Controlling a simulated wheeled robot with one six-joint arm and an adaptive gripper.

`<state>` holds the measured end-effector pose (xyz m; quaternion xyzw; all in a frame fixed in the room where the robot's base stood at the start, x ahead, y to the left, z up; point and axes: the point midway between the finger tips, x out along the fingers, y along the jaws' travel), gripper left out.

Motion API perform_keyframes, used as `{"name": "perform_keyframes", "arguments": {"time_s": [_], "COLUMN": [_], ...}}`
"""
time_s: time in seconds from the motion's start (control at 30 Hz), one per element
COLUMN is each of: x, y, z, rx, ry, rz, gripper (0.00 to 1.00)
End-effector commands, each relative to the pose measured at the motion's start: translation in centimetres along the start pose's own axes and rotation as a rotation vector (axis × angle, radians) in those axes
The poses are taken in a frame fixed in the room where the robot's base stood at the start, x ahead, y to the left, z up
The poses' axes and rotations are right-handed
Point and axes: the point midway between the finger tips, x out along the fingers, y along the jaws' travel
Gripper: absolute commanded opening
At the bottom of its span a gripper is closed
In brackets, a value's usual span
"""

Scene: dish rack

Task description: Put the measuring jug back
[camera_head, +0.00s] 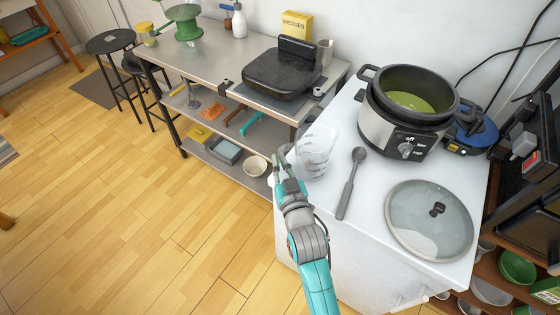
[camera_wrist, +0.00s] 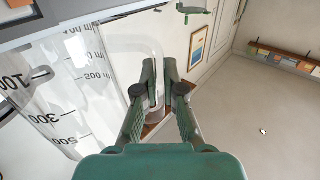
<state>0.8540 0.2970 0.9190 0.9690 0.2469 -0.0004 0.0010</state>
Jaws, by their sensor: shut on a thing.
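The measuring jug (camera_head: 315,150) is clear, with printed volume marks. It is at the left edge of the white counter top (camera_head: 385,180), near its back left corner. In the wrist view the jug (camera_wrist: 75,95) fills the left side, its marks large and close. My gripper (camera_head: 282,163) is at the jug's left side, shut on its clear handle. In the wrist view the fingers (camera_wrist: 160,85) close around the handle. I cannot tell whether the jug's base touches the counter or is slightly above it.
A slow cooker (camera_head: 385,130) with green contents stands at the counter's back. A metal shelved table (camera_head: 225,75) with a black grill (camera_head: 285,75) stands behind left.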

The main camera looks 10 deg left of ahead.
Motion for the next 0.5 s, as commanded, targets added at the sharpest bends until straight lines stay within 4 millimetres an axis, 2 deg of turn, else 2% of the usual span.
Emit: {"name": "perform_keyframes", "arguments": {"time_s": [0.5], "x": [0.0], "y": [0.0], "z": [0.36], "rx": [0.0], "ry": [0.001], "rz": [0.0], "gripper": [0.0]}}
